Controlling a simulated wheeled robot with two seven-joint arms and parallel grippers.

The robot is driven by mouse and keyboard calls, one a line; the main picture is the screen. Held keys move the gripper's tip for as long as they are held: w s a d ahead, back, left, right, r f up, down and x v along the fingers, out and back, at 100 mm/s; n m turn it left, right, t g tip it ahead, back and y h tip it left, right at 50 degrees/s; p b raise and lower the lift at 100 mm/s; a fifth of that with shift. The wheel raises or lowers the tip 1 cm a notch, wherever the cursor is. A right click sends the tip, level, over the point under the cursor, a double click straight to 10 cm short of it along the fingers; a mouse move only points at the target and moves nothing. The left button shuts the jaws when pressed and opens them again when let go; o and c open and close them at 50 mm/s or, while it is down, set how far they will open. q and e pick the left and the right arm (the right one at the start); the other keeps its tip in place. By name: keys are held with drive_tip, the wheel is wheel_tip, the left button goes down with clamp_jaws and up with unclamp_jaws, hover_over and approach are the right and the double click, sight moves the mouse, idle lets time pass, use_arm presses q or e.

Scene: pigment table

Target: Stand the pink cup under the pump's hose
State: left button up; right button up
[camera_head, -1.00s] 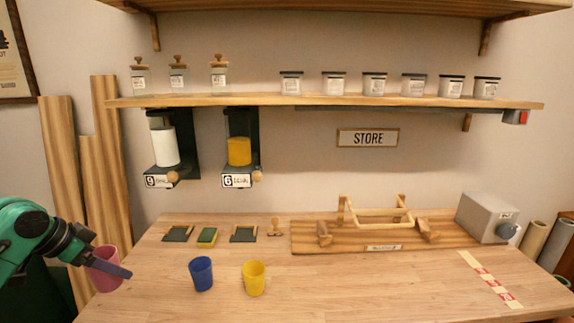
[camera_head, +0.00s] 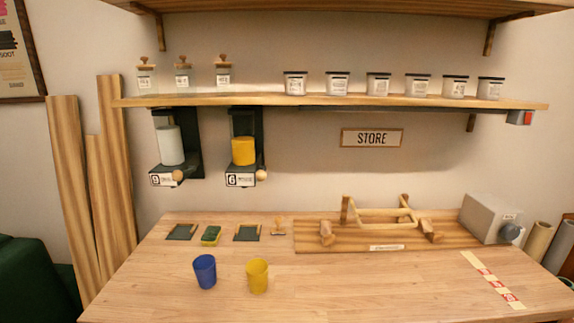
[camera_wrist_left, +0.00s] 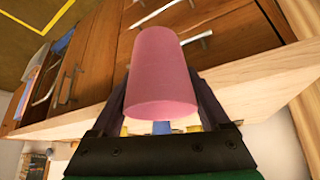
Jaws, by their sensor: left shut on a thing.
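The pink cup (camera_wrist_left: 163,62) shows only in the left wrist view, large and close to the camera. My left gripper (camera_wrist_left: 162,84) is shut on it, with one dark finger along each side. In that view the cup is in front of the wooden table's edge and the drawers. Neither the cup nor my left gripper shows in the head view. My right gripper is in no view. I cannot make out a pump hose; a grey box (camera_head: 486,217) with a dark round part stands at the table's back right.
A blue cup (camera_head: 205,271) and a yellow cup (camera_head: 257,275) stand on the wooden table (camera_head: 380,290) at the left front. A wooden rack (camera_head: 380,232) lies toward the back. Two dispensers (camera_head: 170,147) (camera_head: 243,151) hang under the shelf. The table's front middle is clear.

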use_arm(q)
drive_tip(key=s+a+r+n+y, duration=0.1)
drive_tip(key=a+r+n+y, duration=0.15)
drive_tip(key=a, duration=0.75)
drive_tip(key=s+a+r+n+y, duration=0.1)
drive_tip(key=a+n, duration=0.3)
drive_tip(key=a, duration=0.6)
drive_tip(key=s+a+r+n+g+y, duration=0.1)
drive_tip(key=s+a+r+n+y, duration=0.2)
drive_tip(key=r, duration=0.5)
drive_tip(key=a+r+n+y, duration=0.1)
drive_tip(key=a+r+n, duration=0.35)
drive_tip(key=r, duration=0.25)
drive_tip(key=w+d+f+m+t+h, duration=0.1)
drive_tip(key=w+d+f+m+h, duration=0.15)
drive_tip(key=d+f, duration=0.7)
drive_tip(key=w+d+f+m+h, duration=0.15)
drive_tip(key=d+f+m, duration=0.35)
drive_tip(key=d, duration=0.7)
drive_tip(key=s+d+f, duration=0.1)
drive_tip(key=s+d, duration=0.1)
drive_tip(key=d, duration=1)
drive_tip(key=s+d+f+m, duration=0.1)
drive_tip(key=s+d, duration=0.2)
drive_tip(key=d, duration=1)
drive_tip(key=shift+s+d+f+t+h, duration=0.3)
drive_tip(key=shift+s+h, duration=0.05)
